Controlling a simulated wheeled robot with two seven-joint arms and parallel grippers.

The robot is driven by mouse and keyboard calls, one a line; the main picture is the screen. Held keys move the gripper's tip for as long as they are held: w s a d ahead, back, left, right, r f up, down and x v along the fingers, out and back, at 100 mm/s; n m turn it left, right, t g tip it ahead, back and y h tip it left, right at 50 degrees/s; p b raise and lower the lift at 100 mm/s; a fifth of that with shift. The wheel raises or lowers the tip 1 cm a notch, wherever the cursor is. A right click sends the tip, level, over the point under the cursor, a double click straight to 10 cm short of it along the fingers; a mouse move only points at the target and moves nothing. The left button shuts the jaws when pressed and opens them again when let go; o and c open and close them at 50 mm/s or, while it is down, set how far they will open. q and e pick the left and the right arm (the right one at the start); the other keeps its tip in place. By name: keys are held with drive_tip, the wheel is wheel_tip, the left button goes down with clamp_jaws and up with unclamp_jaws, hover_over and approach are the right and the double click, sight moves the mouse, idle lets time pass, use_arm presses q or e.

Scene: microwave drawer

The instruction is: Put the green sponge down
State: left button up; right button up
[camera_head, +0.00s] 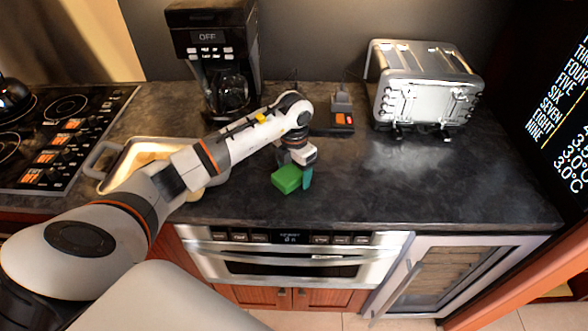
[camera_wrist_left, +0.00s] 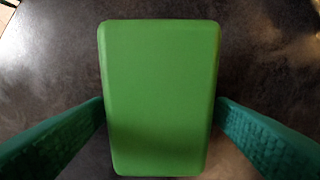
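The green sponge (camera_head: 286,179) is a bright green block near the front middle of the dark counter (camera_head: 430,190). In the left wrist view the sponge (camera_wrist_left: 160,95) fills the middle between my two teal fingers. My left gripper (camera_head: 297,178) is over the counter, pointing down. In the wrist view its fingers (camera_wrist_left: 160,115) lie against both long sides of the sponge, with no clear gap. Whether the sponge's underside touches the counter cannot be told. My right gripper is not in view.
A coffee maker (camera_head: 215,50) and a toaster (camera_head: 424,85) stand at the back. A metal tray (camera_head: 103,160) is partly under my left arm, beside the stove (camera_head: 60,130). The counter right of the sponge is clear.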

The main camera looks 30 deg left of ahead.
sight(294, 170)
use_arm(q)
drive_tip(key=shift+r, duration=0.15)
wheel_tip(294, 170, up, 12)
drive_tip(key=b, duration=0.3)
idle(0.7)
